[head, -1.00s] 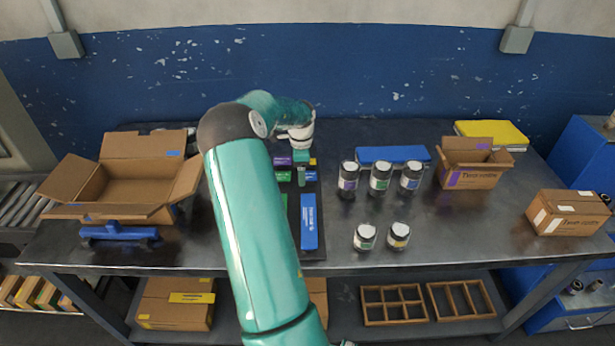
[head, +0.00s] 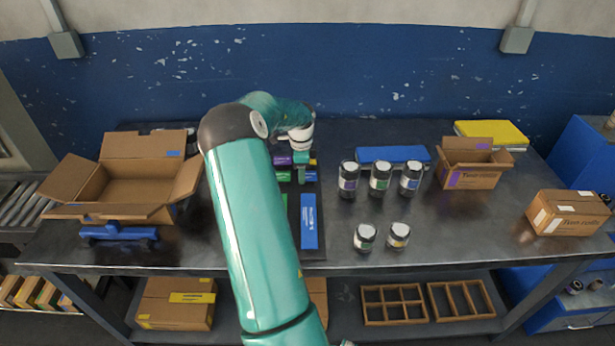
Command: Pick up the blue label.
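A small blue label (head: 311,176) lies on the dark mat on the table, in a group of small coloured labels. My gripper (head: 301,176) points down over this group, just left of the blue label and partly in front of it. The gripper is small and seen from behind, so its finger gap and any contact cannot be made out. A longer blue piece with white print (head: 309,221) lies nearer on the same mat.
Purple (head: 282,160), green (head: 283,176) and yellow labels lie around the gripper. Several dark jars (head: 380,178) stand to the right, before a blue case (head: 394,155). An open carton (head: 130,185) is at left. My arm hides part of the mat.

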